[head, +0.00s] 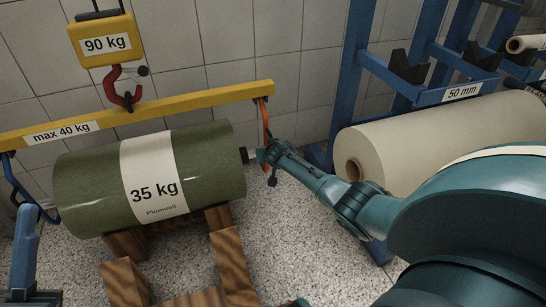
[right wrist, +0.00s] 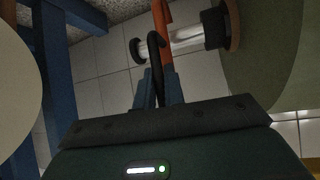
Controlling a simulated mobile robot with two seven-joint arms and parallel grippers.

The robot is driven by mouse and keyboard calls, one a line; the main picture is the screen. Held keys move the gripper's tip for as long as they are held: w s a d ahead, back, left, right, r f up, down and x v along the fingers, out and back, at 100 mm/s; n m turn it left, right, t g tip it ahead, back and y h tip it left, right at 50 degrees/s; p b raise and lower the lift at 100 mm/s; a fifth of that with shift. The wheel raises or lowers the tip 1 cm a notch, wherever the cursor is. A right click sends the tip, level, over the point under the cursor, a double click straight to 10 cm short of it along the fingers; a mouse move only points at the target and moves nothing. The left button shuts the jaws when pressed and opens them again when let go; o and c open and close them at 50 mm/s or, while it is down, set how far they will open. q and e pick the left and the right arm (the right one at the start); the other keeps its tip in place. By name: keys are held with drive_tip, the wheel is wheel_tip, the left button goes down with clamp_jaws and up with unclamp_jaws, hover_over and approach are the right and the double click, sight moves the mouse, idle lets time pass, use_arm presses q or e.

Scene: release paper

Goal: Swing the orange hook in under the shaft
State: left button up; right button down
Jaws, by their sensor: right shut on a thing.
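The orange hook (head: 264,120) hangs from the right end of the yellow beam (head: 190,101). My right gripper (head: 264,156) is shut on it beside the right end of the green roll (head: 215,165). In the right wrist view the orange hook (right wrist: 162,42) runs up from between the fingers (right wrist: 160,88) and crosses the silver shaft (right wrist: 187,39). I cannot tell whether its bend is under the shaft. In the head view only the shaft's dark stub (head: 245,155) shows. A blue hook (head: 45,215) is at the roll's left end.
The roll rests on a wooden cradle (head: 232,260). The beam hangs from a red hook (head: 122,92) under a yellow 90 kg unit (head: 102,42). A blue rack (head: 347,75) with a cream roll (head: 430,140) stands at the right, close to my arm.

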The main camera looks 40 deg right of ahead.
drive_tip(key=shift+w+d+f, duration=0.1)
drive_tip(key=shift+w+f, duration=0.05)
drive_tip(key=shift+w, duration=0.15)
use_arm(q)
drive_tip(key=shift+s+a+r+m+h, duration=0.1)
drive_tip(key=shift+s+r+m+h, duration=0.15)
drive_tip(key=shift+r+m+h, duration=0.35)
use_arm(e)
drive_tip(key=shift+w+d, duration=0.1)
use_arm(q)
drive_tip(key=shift+f, duration=0.1)
use_arm(e)
drive_tip(key=shift+r, duration=0.2)
drive_tip(key=c, duration=1.5)
unclamp_jaws()
drive_tip(key=shift+f, duration=0.15)
